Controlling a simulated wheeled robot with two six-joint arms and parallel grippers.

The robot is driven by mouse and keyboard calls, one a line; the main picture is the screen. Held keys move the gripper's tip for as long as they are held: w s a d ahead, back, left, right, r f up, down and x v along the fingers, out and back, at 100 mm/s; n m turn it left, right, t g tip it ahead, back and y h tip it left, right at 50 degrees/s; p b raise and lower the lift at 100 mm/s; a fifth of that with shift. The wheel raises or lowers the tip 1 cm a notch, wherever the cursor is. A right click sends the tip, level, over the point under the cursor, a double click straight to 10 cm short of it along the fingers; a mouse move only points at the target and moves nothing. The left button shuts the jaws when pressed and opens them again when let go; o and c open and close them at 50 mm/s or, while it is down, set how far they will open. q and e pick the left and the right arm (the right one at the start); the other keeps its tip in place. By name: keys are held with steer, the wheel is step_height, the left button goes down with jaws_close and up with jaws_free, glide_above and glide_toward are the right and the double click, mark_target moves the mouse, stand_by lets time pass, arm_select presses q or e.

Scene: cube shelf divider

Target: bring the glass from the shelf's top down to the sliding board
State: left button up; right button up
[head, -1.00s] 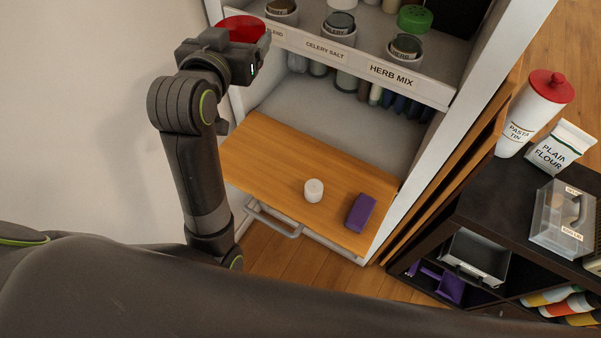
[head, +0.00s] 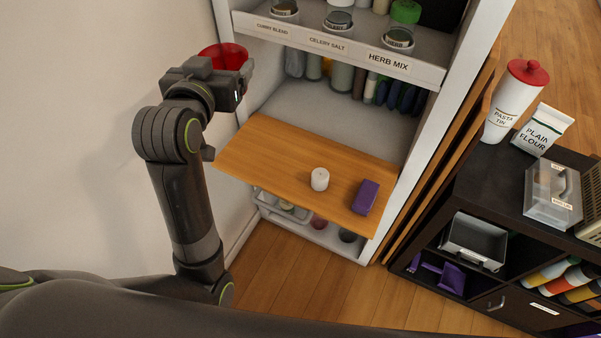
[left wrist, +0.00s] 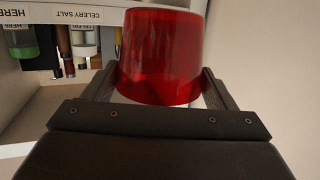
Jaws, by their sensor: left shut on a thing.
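A red, see-through glass (head: 226,56) is in my left gripper (head: 236,78), in front of the tall white shelf's left side. In the left wrist view the glass (left wrist: 160,55) sits between the two fingers (left wrist: 160,88), one on each side, and looks roughly upright. The gripper is shut on it. The wooden sliding board (head: 270,155) sticks out of the shelf, lower and to the right of the glass. A white cylinder (head: 320,179) and a purple block (head: 365,197) are on its right part. The right gripper is not in view.
The labelled spice ledge (head: 330,45) with jars is above the board. The board's left and middle are clear. A dark cube shelf (head: 480,180) at the right bears a pasta tin (head: 512,105), a flour bag (head: 541,130) and a clear box (head: 553,192).

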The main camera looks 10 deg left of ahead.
arm_select(q)
steer(key=shift+w+f+b, duration=0.15)
steer(key=shift+f+b, duration=0.15)
steer(key=shift+f, duration=0.4)
steer(key=shift+m+h, duration=0.3)
steer(key=shift+h, duration=0.1)
steer(key=w+f+b, duration=0.2)
steer(key=f, duration=0.1)
steer(key=w+d+f+b, duration=0.1)
steer(key=shift+f, duration=0.35)
steer(key=w+d+f+m+h+b, duration=0.1)
steer(key=w+f+b, duration=0.2)
steer(key=f+b, duration=0.4)
steer(key=w+f+h+b, duration=0.1)
steer(key=w+f+b, duration=0.1)
steer(key=f+b, duration=0.5)
steer(key=p, duration=0.1)
glide_above(264, 166)
step_height(264, 166, down, 9)
step_height(264, 166, down, 3)
steer(key=shift+f, duration=0.65)
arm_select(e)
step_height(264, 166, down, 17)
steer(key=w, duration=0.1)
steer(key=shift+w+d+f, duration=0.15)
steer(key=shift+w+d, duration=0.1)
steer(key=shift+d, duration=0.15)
